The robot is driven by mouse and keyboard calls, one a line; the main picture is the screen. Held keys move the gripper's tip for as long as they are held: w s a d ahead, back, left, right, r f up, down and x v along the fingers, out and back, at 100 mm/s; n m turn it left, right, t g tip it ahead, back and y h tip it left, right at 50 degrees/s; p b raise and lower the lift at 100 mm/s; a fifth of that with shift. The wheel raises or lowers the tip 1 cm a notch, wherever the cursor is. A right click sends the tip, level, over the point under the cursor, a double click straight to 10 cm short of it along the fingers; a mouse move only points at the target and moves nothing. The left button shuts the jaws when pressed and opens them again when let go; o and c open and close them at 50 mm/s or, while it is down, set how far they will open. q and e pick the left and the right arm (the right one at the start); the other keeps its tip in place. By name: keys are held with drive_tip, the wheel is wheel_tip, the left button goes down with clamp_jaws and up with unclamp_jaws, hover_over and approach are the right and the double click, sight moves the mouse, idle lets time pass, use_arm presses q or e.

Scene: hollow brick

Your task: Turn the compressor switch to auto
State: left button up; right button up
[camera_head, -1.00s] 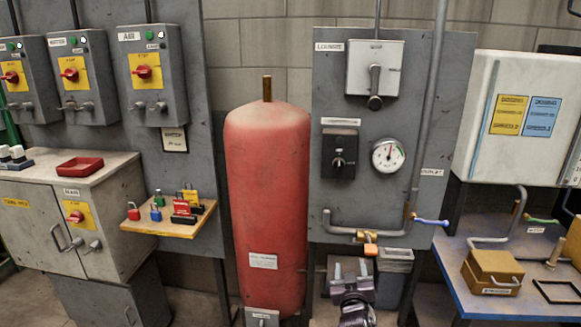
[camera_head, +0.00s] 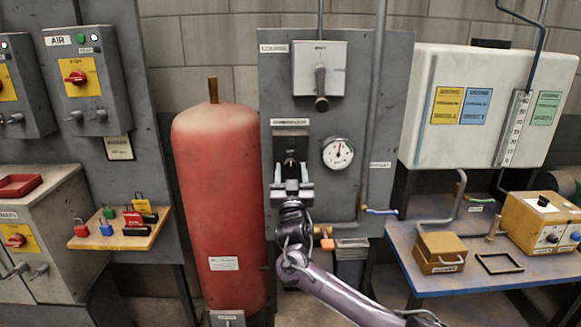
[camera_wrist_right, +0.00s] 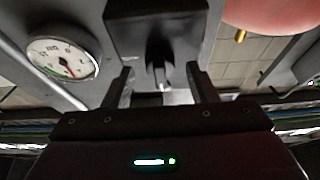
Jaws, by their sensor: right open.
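The compressor switch (camera_head: 290,142) is a black box with a knob, under a white label on the grey panel (camera_head: 275,80). My right gripper (camera_head: 291,168) is in front of it and covers its lower part in the head view. In the right wrist view the black switch box (camera_wrist_right: 160,20) is straight ahead, its knob (camera_wrist_right: 160,65) between my two open fingers (camera_wrist_right: 158,88). I cannot tell whether the fingers touch the knob. The knob's exact setting is not readable. My left gripper is not in view.
A round pressure gauge (camera_head: 338,153) sits right of the switch and also shows in the wrist view (camera_wrist_right: 62,59). A grey lever box (camera_head: 320,68) is above. A red tank (camera_head: 217,200) stands left. A pipe with a blue-handled valve (camera_head: 380,211) runs at the right.

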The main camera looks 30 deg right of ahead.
drive_tip(key=shift+w+d+r, duration=0.1)
drive_tip(key=shift+w+d, duration=0.1)
drive_tip(key=shift+w, duration=0.15)
drive_tip(key=shift+c, duration=0.4)
